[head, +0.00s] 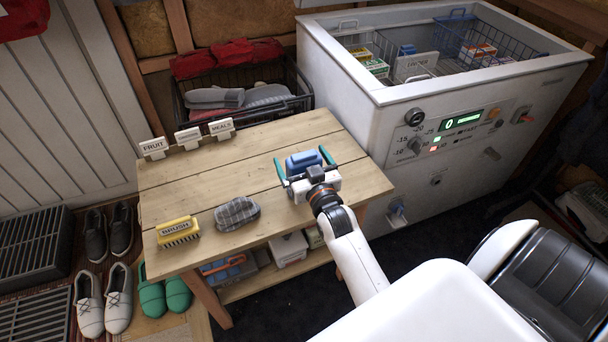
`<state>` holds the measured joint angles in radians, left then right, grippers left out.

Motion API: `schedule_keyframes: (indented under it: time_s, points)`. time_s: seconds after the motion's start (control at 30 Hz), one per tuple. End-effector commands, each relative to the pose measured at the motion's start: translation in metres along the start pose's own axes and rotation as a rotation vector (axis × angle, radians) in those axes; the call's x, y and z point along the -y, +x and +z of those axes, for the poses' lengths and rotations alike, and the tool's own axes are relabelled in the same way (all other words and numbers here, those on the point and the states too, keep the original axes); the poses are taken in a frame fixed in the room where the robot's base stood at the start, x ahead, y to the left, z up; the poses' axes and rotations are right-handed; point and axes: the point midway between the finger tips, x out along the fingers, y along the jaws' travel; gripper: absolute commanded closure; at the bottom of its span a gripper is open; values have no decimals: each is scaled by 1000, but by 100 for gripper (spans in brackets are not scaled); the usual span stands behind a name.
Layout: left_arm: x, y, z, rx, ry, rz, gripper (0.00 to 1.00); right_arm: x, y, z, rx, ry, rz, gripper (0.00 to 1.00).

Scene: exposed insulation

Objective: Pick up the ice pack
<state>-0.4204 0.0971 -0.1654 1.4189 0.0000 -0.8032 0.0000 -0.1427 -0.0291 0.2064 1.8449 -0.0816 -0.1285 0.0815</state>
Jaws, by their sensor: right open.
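The blue ice pack (302,160) lies on the wooden table (200,190), toward its right end. My right gripper (304,163) is at the ice pack, with one green finger on each side of it. The fingers are spread apart and I cannot tell whether they touch it. The gripper body hides the near part of the ice pack. My left gripper is not in view.
A yellow brush (178,231) and a grey cap (237,213) lie on the table. Label cards (188,138) stand along its back left edge. An open white chest freezer (440,120) stands right of the table. Shoes (104,298) sit on the floor at left.

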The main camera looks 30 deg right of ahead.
Motion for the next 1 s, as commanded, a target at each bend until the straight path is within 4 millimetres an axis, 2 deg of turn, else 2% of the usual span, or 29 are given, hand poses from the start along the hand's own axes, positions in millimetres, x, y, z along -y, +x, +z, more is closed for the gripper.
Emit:
schedule_keyframes:
  time_s: [0.1, 0.3, 0.67, 1.0]
  points:
    - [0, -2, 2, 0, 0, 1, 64, 0, 6, 0, 0, 0, 0, 0]
    - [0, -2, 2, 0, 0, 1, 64, 0, 6, 0, -1, 0, 0, 0]
    - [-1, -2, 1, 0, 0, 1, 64, 0, 6, 0, -1, 0, 0, 58]
    - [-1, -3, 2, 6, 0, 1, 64, 0, 6, 8, 5, 0, 0, 58]
